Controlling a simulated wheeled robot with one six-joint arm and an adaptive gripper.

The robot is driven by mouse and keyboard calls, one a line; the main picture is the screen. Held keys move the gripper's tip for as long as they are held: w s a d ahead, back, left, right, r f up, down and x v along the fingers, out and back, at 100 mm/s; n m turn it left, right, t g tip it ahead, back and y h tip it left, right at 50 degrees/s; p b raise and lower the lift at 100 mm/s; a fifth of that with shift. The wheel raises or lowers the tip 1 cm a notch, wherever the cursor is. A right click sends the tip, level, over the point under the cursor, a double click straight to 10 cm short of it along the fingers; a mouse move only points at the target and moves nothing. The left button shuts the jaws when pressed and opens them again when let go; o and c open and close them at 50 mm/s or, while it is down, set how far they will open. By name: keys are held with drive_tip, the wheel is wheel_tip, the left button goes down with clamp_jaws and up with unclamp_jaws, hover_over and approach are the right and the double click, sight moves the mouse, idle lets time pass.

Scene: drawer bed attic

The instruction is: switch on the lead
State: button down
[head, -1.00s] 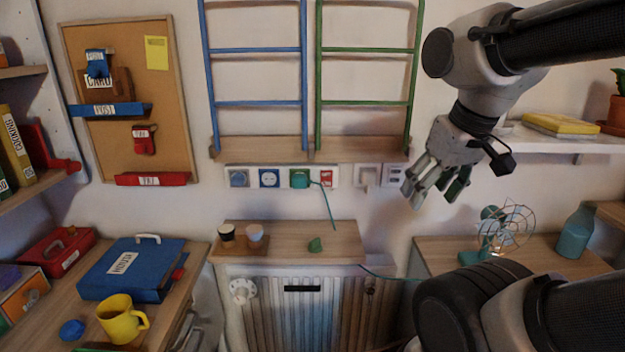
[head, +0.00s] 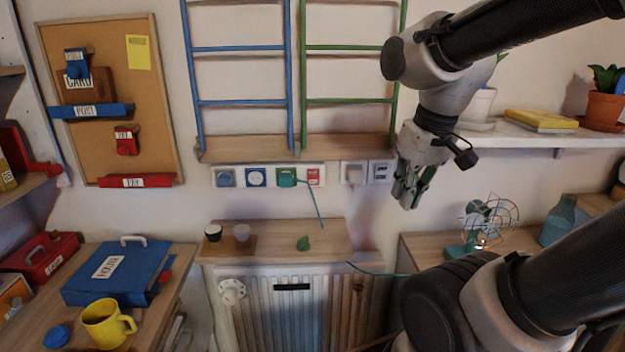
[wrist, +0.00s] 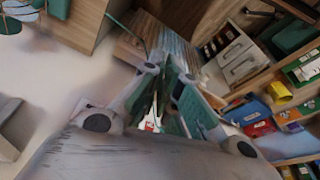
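The lead's wall strip (head: 238,177) runs under the ladder shelf, with a blue socket, a blue-and-white socket and a red switch (head: 314,177) at its right end. A green plug (head: 287,178) sits in the strip, and its green cable (head: 318,208) hangs down. The switch's position is too small to read. My gripper (head: 407,203) is in front of the wall, right of the strip and apart from it. Its fingers, also in the wrist view (wrist: 165,72), converge at the tips, with nothing visible between them.
A wooden shelf (head: 337,242) with cups and a green object stands below the strip, above the radiator (head: 320,310). White wall plates (head: 353,173) lie between strip and gripper. A fan (head: 487,222) stands right. A wall shelf (head: 530,137) is right of my gripper.

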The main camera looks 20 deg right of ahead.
sight(313, 177)
drive_tip(key=w+a+f+n+t+y, duration=0.1)
drive_tip(key=w+a+n+t, duration=0.1)
drive_tip(key=w+n, duration=0.4)
drive_tip(key=w+a+n+t+y, duration=0.1)
drive_tip(key=w+a+n, duration=0.3)
drive_tip(key=w, duration=1.2)
drive_tip(key=n, duration=0.3)
drive_tip(key=shift+w+f+t, duration=0.4)
drive_tip(key=w+f, duration=0.8)
drive_tip(key=w, duration=0.1)
drive_tip(key=shift+a+f, duration=0.35)
drive_tip(key=shift+f, duration=0.05)
drive_tip(key=shift+w, duration=0.1)
